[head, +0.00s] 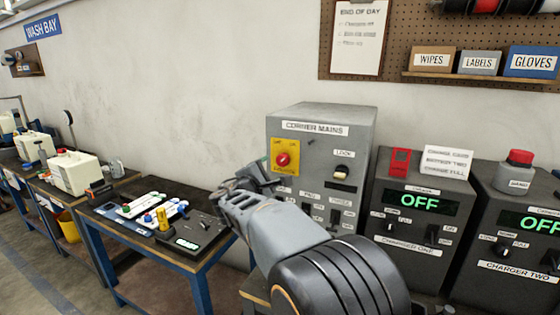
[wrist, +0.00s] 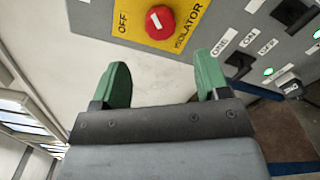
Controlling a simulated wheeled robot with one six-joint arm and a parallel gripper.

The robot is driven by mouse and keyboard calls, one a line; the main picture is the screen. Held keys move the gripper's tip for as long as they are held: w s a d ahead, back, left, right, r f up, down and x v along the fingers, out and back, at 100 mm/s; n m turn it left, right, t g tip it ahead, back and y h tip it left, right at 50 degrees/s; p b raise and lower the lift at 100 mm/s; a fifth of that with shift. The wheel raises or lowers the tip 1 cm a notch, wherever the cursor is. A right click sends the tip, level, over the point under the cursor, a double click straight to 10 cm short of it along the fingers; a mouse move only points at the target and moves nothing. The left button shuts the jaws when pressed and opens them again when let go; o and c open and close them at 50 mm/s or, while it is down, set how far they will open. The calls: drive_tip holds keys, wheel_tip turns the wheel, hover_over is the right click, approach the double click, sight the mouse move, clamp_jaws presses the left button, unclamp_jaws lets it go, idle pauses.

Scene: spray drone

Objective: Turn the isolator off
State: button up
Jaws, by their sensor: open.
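The isolator is a round red knob (head: 282,159) on a yellow plate (head: 286,146), on the front of the grey corner mains box (head: 321,113). In the wrist view the red knob (wrist: 160,22) has a white mark on its face, and the yellow plate (wrist: 196,8) reads OFF on its left side. My gripper (wrist: 158,82) is open and empty, with two green fingers pointing toward the box. The knob shows just beyond and between the fingertips, apart from them. In the head view my gripper (head: 247,180) is left of and below the knob.
Small switches (wrist: 240,62) with green lights sit beside the isolator on the same panel. Charger one (head: 415,225), showing OFF, stands right of the box, with charger two (head: 520,240) beyond. A bench (head: 105,220) with controllers is at left. The wall above the bench is clear.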

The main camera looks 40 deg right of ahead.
sight(281, 162)
drive_tip(key=p+x, duration=0.1)
drive_tip(key=x, duration=0.7)
drive_tip(key=shift+w+d+p, duration=0.1)
drive_tip(key=shift+p, duration=0.3)
drive_tip(key=shift+c, duration=0.5)
drive_tip(key=c, duration=0.8)
drive_tip(key=shift+c, duration=0.2)
